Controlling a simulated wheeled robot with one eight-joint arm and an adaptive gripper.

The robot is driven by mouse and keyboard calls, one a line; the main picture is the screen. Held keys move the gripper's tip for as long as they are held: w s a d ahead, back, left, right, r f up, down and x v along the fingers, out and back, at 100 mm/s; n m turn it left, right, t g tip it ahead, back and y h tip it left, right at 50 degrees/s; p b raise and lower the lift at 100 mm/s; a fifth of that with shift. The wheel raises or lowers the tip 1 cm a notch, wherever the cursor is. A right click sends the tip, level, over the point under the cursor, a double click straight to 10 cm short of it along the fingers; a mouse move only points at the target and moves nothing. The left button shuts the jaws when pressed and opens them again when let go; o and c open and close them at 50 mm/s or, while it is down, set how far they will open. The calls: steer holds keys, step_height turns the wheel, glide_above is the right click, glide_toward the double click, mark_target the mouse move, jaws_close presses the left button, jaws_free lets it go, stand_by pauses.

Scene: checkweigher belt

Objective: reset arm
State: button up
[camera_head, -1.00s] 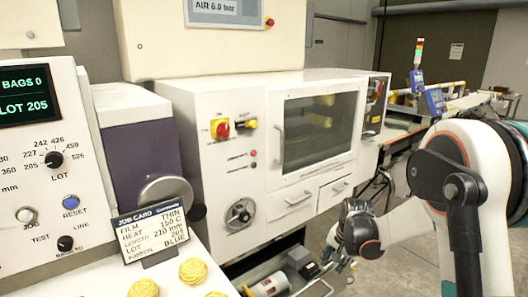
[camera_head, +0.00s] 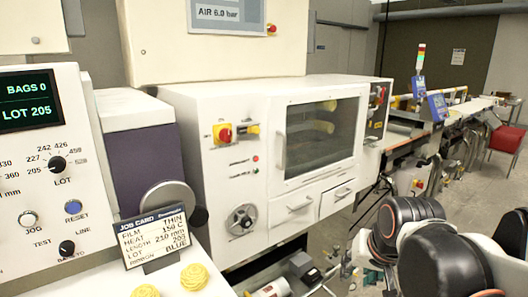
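My arm (camera_head: 436,262) shows at the lower right, with dark rounded joints and white link shells. It is folded low in front of the floor, to the right of the white machine. I cannot make out the gripper's fingers anywhere in this view. No held object shows.
A white machine (camera_head: 225,183) with a dark window and drawers stands in the middle. A control panel (camera_head: 40,235) and a job card (camera_head: 153,238) are at left, with yellow coils (camera_head: 195,277) below.

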steer(key=s+n+t, duration=0.1)
steer(key=s+n, duration=0.2)
steer(key=s, duration=0.8)
steer(key=shift+a+f+t, duration=0.15)
steer(key=shift+a+t, duration=0.15)
